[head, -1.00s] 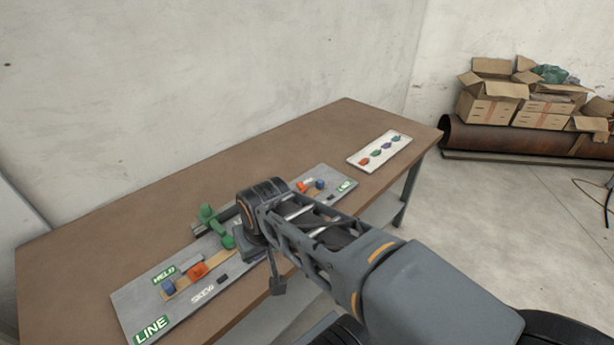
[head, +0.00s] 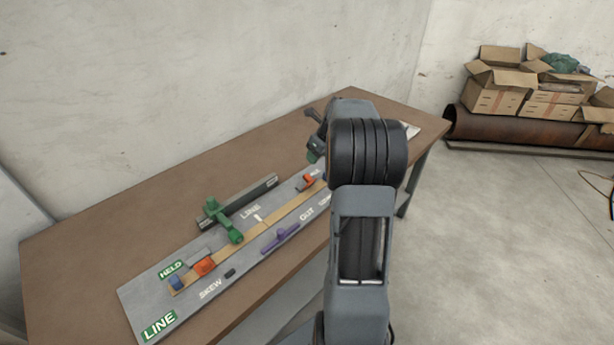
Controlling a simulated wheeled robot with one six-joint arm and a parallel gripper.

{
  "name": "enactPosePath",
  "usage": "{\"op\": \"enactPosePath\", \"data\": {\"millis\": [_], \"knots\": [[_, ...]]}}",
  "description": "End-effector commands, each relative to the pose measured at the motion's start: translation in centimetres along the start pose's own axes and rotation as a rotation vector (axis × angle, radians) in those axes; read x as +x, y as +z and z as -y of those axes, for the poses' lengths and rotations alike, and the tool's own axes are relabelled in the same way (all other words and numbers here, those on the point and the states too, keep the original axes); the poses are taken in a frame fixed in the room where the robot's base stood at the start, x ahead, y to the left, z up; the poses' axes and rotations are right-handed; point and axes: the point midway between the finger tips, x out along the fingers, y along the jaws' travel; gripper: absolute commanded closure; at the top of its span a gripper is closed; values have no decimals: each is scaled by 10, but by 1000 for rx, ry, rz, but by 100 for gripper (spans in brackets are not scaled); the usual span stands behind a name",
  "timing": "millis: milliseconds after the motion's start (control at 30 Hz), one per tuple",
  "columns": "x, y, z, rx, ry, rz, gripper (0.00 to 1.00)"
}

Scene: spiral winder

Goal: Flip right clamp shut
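The right clamp (head: 308,182) is a small orange piece at the far right end of the wooden strip on the grey board (head: 150,295). My arm partly covers that end of the board, and the clamp is too small to tell whether it is open or shut. My gripper (head: 316,146) is just above and beyond the right clamp in the picture, mostly behind my own wrist. Its fingers are too hidden to tell open from shut. A small green patch shows at it, unclear what.
A green lever piece (head: 222,220) stands by a dark bar (head: 250,193) mid-board. A purple handle (head: 280,237) lies on the board's front part. The brown table (head: 90,225) is clear behind and left. Cardboard boxes (head: 495,97) stand far right.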

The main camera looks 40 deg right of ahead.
Motion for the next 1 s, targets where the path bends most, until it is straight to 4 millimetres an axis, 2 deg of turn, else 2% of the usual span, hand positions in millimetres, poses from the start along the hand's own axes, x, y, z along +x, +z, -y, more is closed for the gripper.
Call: {"op": "enactPosePath", "data": {"millis": [600, 800, 1000], "knots": [[107, -1, 1, 16, 2, -2, 51], [126, -1, 1, 16, 1, -2, 51], [133, -1, 1, 16, 0, -1, 51]]}}
